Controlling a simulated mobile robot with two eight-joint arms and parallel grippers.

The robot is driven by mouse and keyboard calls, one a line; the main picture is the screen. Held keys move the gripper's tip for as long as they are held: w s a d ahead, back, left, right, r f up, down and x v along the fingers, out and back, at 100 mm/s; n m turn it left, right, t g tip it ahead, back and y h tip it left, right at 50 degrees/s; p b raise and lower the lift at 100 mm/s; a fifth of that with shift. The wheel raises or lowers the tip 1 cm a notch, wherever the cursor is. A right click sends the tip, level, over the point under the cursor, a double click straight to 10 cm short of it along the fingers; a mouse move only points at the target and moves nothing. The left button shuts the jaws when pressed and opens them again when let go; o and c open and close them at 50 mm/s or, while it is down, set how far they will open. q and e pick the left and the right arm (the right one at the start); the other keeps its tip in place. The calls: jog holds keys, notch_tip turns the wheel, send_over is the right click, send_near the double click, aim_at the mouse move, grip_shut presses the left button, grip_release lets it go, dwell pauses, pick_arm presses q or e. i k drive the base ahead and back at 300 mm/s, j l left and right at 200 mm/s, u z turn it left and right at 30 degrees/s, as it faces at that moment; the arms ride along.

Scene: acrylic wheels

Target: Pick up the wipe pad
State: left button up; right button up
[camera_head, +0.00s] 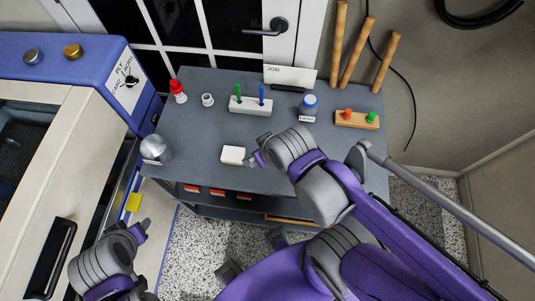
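A small white block (232,155), which looks like the wipe pad, lies flat near the front edge of the grey cart top (195,130). My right gripper (257,155) is just to the right of the pad, low over the cart top. Its wrist hides part of the fingers, so I cannot tell whether they are open or touch the pad. My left gripper (142,230) is at the lower left, in front of the cart and away from the pad. Its finger opening is not clear.
At the back stand a red-capped bottle (178,90), a white holder (250,105) with green and blue sticks, and a blue-lidded jar (309,104). A silver dome (155,148) is at left, beside the blue-and-cream machine (60,130).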

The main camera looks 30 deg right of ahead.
aim_at(230, 155)
jog(key=k+l+z, duration=0.15)
jog(key=z, duration=0.25)
jog(key=l+u, duration=0.1)
jog(key=u, duration=1.85)
jog(key=z, duration=1.95)
jog(key=l+u, duration=0.2)
jog(key=u, duration=0.55)
